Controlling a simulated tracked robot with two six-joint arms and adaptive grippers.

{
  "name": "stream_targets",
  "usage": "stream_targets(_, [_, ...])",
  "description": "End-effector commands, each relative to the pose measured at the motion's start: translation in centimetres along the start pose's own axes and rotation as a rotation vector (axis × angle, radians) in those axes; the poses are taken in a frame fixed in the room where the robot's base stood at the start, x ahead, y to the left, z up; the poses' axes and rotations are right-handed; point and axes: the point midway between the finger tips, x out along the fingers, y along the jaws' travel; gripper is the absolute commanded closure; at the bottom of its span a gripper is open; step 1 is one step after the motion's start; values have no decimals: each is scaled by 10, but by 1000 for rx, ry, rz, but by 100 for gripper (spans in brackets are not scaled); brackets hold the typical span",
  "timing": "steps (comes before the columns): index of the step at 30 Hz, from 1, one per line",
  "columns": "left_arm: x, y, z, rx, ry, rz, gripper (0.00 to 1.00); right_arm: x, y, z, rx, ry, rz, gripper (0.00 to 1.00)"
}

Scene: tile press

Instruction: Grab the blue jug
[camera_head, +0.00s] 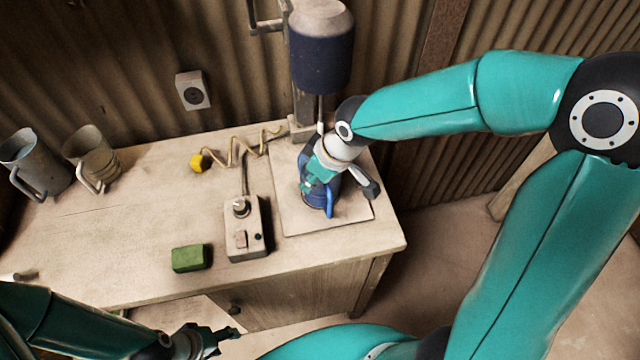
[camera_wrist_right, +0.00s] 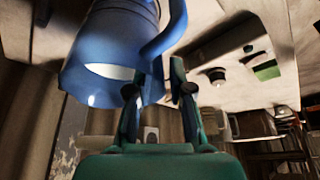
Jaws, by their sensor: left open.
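The blue jug (camera_head: 317,197) stands upright on a pale board on the bench, under the dark drum-like head of the press. My right gripper (camera_head: 335,180) is above and beside it and hides part of it. In the right wrist view the jug (camera_wrist_right: 105,55) fills the upper left, and its handle (camera_wrist_right: 172,35) curves down close to the fingertips. The right gripper's fingers (camera_wrist_right: 158,88) are apart, with jug surface showing behind the gap. I cannot tell whether they touch it. My left gripper (camera_head: 222,338) is open and empty in front of the bench.
The press (camera_head: 321,50) rises behind the jug. A control box (camera_head: 246,240) with a lever, a green block (camera_head: 188,258) and a yellow piece (camera_head: 197,162) on a coiled cord lie to the left.

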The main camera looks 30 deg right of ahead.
Motion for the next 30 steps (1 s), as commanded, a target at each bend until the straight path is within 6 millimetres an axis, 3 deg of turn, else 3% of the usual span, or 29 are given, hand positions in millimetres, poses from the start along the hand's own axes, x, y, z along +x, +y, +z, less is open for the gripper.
stream_targets(5, [-1, 0, 0, 0, 1, 0, 45, -1, 1, 0, 3, -1, 1, 80])
stream_targets(9, [-1, 0, 0, 0, 1, 0, 45, -1, 1, 1, 3, -1, 1, 100])
stream_targets(30, [-2, 1, 0, 0, 1, 0, 45, -3, 1, 0, 5, 2, 2, 100])
